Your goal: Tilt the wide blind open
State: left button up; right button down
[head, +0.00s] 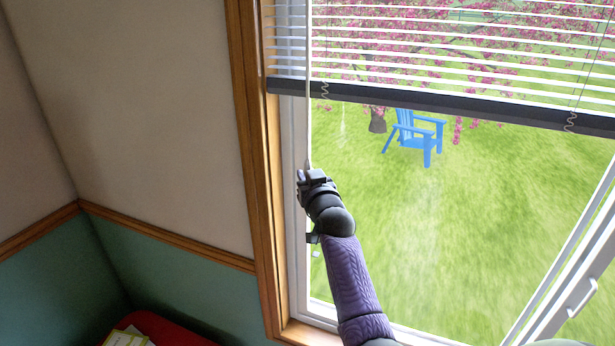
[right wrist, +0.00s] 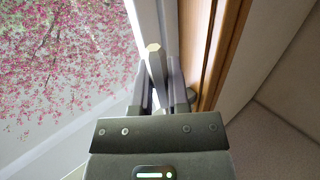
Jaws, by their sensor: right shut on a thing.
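The wide blind (head: 440,104) covers the upper part of the window. Its white slats stand apart and the garden shows between them. A thin pale tilt wand (head: 308,110) hangs down at the blind's left end, beside the window frame. My right gripper (head: 312,174) is at the wand's lower end and is shut on it. In the right wrist view the wand (right wrist: 155,62) stands between the fingers of my right gripper (right wrist: 163,88), its faceted end toward the camera. My left gripper is not in view.
A wooden window frame (head: 258,180) runs close along the left of my right gripper. Thin cords (head: 573,100) hang at the blind. A window handle (head: 582,298) is at the lower right. A red object (head: 165,328) with papers is at the bottom left.

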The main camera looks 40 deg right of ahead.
jog(key=shift+r+m+g+h+p, duration=0.25)
jog(key=shift+m+g+h+p, duration=0.05)
jog(key=shift+h+p, duration=0.1)
jog(key=shift+m+h+p, duration=0.3)
jog(key=shift+p, duration=0.1)
jog(key=shift+g+h, duration=0.3)
jog(key=shift+f, duration=0.2)
jog(key=c, duration=0.6)
grip_release()
jog(key=v, duration=1)
jog(key=shift+p, duration=0.35)
